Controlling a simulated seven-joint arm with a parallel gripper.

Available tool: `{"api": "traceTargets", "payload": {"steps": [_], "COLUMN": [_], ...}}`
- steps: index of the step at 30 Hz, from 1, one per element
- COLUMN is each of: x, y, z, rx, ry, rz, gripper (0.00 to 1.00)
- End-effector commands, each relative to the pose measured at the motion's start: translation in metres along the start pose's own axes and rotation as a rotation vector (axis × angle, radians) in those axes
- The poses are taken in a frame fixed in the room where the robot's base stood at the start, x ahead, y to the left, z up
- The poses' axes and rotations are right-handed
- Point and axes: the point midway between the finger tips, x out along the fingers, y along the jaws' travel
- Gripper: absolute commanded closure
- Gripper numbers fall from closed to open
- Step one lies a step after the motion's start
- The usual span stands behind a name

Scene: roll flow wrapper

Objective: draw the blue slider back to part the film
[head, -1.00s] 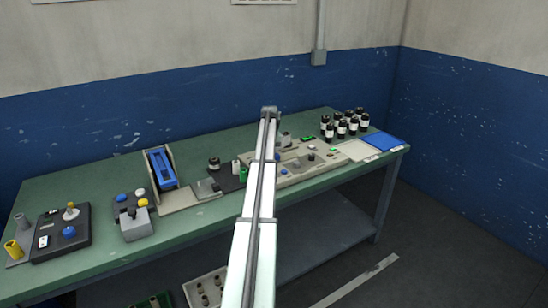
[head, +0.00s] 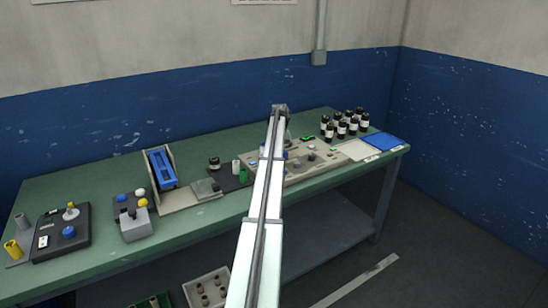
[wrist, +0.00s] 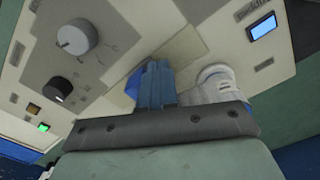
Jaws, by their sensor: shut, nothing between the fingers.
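In the wrist view, my gripper (wrist: 156,68) reaches down to the pale machine, its two bluish fingers close together and empty. A bright blue part (wrist: 133,84), which looks like the blue slider, shows just left of the fingertips and partly behind them. I cannot tell whether they touch. In the head view, my arm covers part of the machine (head: 296,170) and my fingertips are hidden. Small blue spots show on both sides of the arm there, too small to make out. I cannot make out any film.
A white round part (wrist: 217,80) stands close right of my fingers. Two knobs (wrist: 77,37), a green-lit button (wrist: 44,127) and a small blue screen (wrist: 263,27) are on the panel. Dark bottles (head: 343,124) and a blue tray (head: 382,144) stand to the right.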

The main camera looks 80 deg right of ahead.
Motion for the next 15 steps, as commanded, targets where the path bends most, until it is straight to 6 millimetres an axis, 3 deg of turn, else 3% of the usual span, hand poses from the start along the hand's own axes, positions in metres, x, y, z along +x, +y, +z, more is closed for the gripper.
{"api": "traceTargets", "payload": {"steps": [15], "x": [0.000], "y": [0.023], "z": [-0.014], "rx": [0.001], "ry": [0.001], "rz": [0.000], "gripper": [1.00]}}
